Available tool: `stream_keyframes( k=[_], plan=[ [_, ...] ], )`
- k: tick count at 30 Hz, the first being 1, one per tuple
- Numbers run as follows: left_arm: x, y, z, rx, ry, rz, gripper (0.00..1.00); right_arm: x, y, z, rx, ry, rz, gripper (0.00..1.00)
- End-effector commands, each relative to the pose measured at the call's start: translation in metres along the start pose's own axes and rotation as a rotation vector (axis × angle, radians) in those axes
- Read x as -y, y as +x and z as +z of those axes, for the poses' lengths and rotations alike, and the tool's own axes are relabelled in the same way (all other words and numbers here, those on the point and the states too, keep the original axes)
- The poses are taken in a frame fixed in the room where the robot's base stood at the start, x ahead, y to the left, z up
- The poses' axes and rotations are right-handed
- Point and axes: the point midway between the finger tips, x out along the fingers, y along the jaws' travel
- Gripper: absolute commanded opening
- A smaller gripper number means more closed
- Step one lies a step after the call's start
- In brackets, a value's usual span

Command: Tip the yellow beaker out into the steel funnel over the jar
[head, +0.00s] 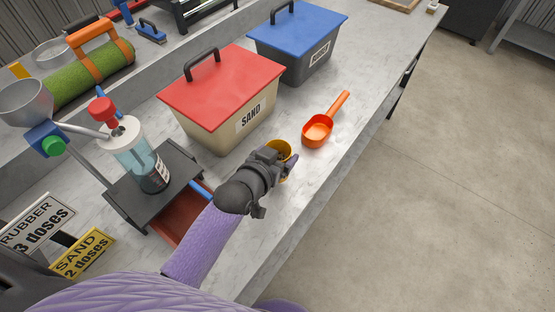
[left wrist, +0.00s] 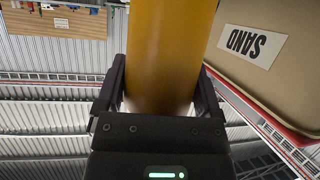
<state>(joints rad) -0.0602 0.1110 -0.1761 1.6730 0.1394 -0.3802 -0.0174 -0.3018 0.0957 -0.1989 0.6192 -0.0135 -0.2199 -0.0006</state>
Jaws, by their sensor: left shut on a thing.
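The yellow beaker (head: 286,147) is between the fingers of my left gripper (head: 284,166), above the worktop in front of the red-lidded sand box. In the left wrist view the beaker (left wrist: 168,55) fills the space between both fingers of the gripper (left wrist: 160,95); its contents do not show there. In the head view the gripper partly hides it. A steel funnel-like bowl (head: 27,98) is at the far left, well apart from the beaker. A clear bottle with bluish liquid (head: 138,158) stands right of it. I cannot tell which vessel is the jar. My right gripper is out of view.
The sand box (head: 215,130) and blue-lidded box (head: 300,70) stand behind the beaker. An orange scoop (head: 318,130) lies to its right. A black stand (head: 150,200), a reddish tray (head: 185,222) and dose signs (head: 82,254) are left. Bare worktop lies towards the right edge.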

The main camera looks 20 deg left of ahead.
Motion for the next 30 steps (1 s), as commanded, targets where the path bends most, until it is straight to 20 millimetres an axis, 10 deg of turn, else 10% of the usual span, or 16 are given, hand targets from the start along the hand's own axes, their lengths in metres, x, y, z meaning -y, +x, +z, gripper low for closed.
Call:
stream_keyframes(
  k=[6, 20, 30],
  plan=[
    [-0.002, -0.022, -0.053, -0.003, 0.001, -0.001, 0.21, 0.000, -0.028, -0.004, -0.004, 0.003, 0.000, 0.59],
    [-0.002, -0.024, -0.066, -0.004, 0.001, -0.001, 0.21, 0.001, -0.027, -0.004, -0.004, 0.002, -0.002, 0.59],
    [0.000, -0.034, -0.134, -0.009, -0.008, -0.028, 0.21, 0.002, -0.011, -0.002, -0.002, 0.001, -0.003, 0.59]
  ],
)
